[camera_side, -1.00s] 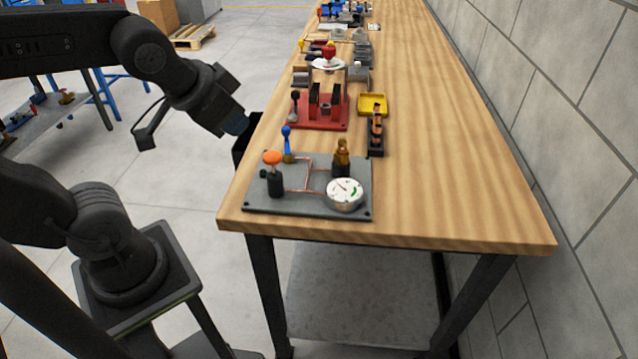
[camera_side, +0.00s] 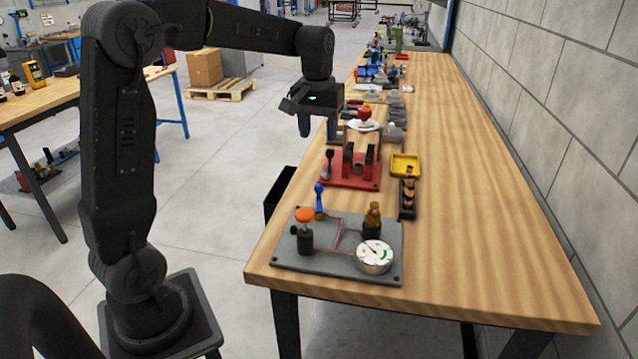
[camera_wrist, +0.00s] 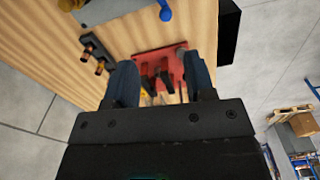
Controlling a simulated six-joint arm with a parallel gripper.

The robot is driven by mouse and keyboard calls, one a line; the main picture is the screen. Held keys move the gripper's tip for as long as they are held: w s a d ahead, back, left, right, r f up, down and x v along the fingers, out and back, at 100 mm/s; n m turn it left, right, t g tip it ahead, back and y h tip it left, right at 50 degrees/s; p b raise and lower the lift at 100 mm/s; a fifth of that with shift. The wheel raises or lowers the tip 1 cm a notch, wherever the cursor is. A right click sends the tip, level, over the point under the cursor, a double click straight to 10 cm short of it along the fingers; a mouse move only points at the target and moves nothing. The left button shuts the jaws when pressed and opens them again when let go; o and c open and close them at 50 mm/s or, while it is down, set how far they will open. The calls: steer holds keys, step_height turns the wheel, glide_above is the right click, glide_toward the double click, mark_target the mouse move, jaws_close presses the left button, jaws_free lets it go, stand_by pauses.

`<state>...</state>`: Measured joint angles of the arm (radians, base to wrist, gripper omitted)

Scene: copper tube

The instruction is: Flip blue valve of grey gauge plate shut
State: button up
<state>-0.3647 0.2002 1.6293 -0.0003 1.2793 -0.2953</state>
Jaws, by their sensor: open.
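The grey gauge plate (camera_side: 350,262) lies at the near left corner of the workbench. It bears a round white dial gauge (camera_side: 374,256), an orange-topped knob (camera_side: 304,216), a brass fitting and thin copper tubes. The blue valve (camera_side: 319,200) stands upright at the plate's far left edge. In the wrist view the blue valve (camera_wrist: 165,12) is at the top edge, with only a part of the plate (camera_wrist: 105,10) showing. My gripper (camera_side: 304,124) points down, above and beyond the plate near the bench's left edge. Its two blue fingers (camera_wrist: 160,82) are apart, with nothing held between them.
A red fixture (camera_side: 350,170) stands beyond the plate, with a yellow tray (camera_side: 405,165) and a black block with brass parts (camera_side: 408,198) to its right. More fixtures line the bench farther back. The right side of the bench (camera_side: 480,220) is clear.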

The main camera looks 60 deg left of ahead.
mark_target(319, 185)
steer(key=shift+n, duration=0.3)
steer(key=f, duration=0.5)
steer(key=a+f, duration=0.1)
steer(key=f, duration=0.3)
steer(key=w+f, duration=0.1)
steer(key=f, duration=0.4)
steer(key=shift+a+f, duration=0.35)
